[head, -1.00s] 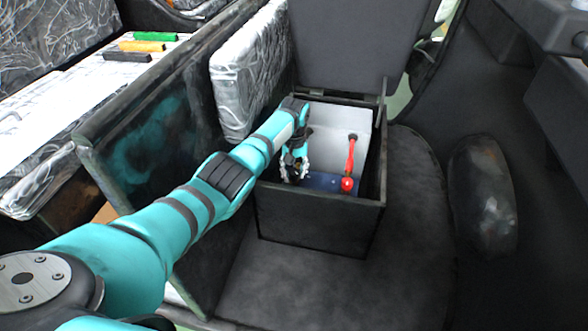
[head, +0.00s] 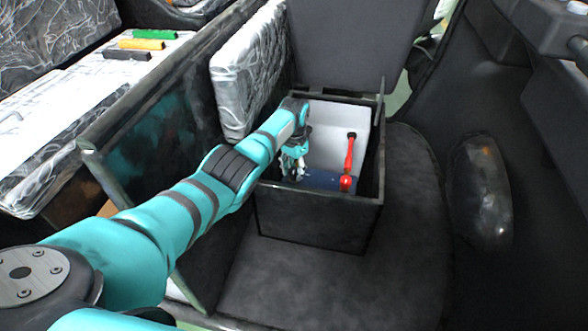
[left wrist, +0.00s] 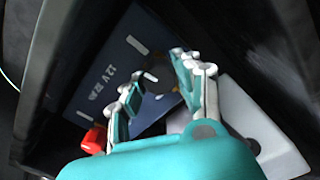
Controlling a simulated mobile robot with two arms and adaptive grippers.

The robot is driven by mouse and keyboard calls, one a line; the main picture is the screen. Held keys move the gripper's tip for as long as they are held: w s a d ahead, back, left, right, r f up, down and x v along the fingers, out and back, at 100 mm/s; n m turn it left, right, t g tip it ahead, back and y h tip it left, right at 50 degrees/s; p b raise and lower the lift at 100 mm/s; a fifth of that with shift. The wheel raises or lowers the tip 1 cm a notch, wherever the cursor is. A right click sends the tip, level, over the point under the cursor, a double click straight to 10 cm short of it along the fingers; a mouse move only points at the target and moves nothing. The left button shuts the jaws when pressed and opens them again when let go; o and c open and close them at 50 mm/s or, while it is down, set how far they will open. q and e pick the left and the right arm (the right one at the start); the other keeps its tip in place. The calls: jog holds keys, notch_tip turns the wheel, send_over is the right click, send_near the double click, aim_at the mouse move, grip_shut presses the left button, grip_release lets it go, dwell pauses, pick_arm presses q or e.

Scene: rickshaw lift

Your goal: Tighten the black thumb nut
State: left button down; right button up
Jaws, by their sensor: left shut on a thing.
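My left gripper (head: 293,168) reaches down into an open black box (head: 312,218). It is low over a dark blue 12V battery (head: 322,181), which shows in the left wrist view (left wrist: 108,85) too. In that view the fingers of my left gripper (left wrist: 160,82) are closed around a small dark thing (left wrist: 152,77) on the battery top, which looks like the black thumb nut. The fingers partly hide it, and its thread cannot be seen. In the head view the nut is hidden. My right gripper is not in view.
A red cable (head: 349,155) with a red cap runs up the box's right side. A white block (head: 332,122) lines its back. The lid (head: 345,45) stands open behind. A dark upright panel (head: 150,150) lies left, under my arm.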

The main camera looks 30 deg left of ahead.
aim_at(294, 169)
pick_arm(q)
jog(key=shift+m, duration=0.6)
jog(key=c, duration=1)
grip_release()
jog(key=shift+o, duration=0.3)
jog(key=shift+r, duration=0.1)
notch_tip(294, 169, up, 12)
